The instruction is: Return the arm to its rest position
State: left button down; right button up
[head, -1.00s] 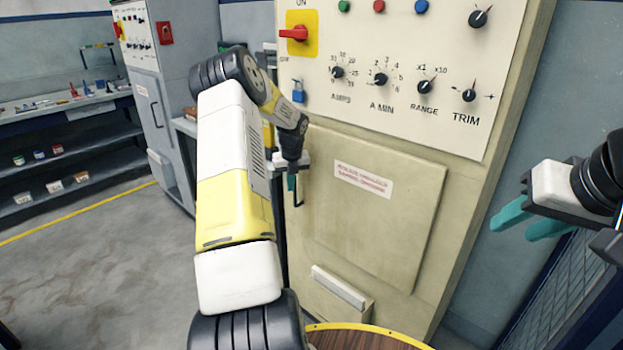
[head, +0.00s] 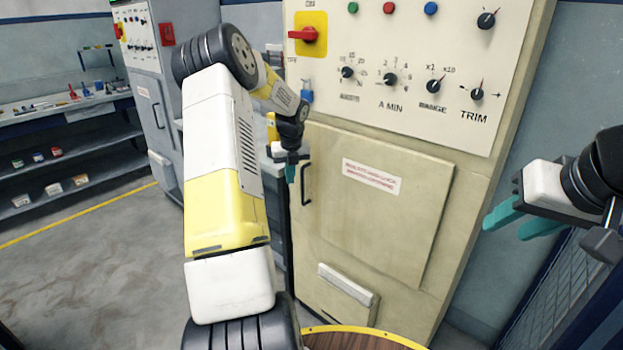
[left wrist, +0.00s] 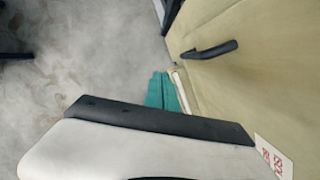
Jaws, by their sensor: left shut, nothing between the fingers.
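My left arm crosses the left-centre of the head view, and my left gripper (head: 291,172) hangs with its teal fingers pointing down in front of the cabinet. Its fingers are together and empty, and they also show in the left wrist view (left wrist: 162,92). The fingers appear beside the black door handle (head: 306,184), apart from it; the handle also shows in the left wrist view (left wrist: 208,50). My right gripper (head: 511,221) is at the right edge of the head view, its two teal fingers spread apart with nothing between them.
The beige cabinet (head: 400,270) with a red switch (head: 308,35), knobs and a blue padlock (head: 306,92) stands close ahead. A grey cabinet (head: 145,60) and shelves (head: 70,175) are at the left. The floor (head: 90,260) at left is clear. Blue mesh fencing (head: 545,300) is at lower right.

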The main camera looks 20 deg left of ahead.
pick_arm(q)
jog(key=s+d+r+n+t, duration=0.1)
jog(key=s+d+r+n, duration=0.55)
jog(key=r, duration=0.35)
jog(key=s+d+r+n+t, duration=0.1)
jog(key=s+d+r+n, duration=0.5)
jog(key=r, duration=0.3)
jog(key=s+d+n+h, duration=0.1)
jog(key=s+d+n, duration=0.2)
jog(key=s+n, duration=0.2)
jog(key=s+d+r+n+t+h, duration=0.1)
jog(key=s+d+n, duration=0.3)
jog(key=s, duration=0.6)
jog(key=s+d+n+t+h, duration=0.1)
jog(key=s+d+n, duration=0.2)
jog(key=s+n, duration=0.4)
jog(key=shift+s+d+r+h, duration=0.15)
jog(key=shift+r+h, duration=0.25)
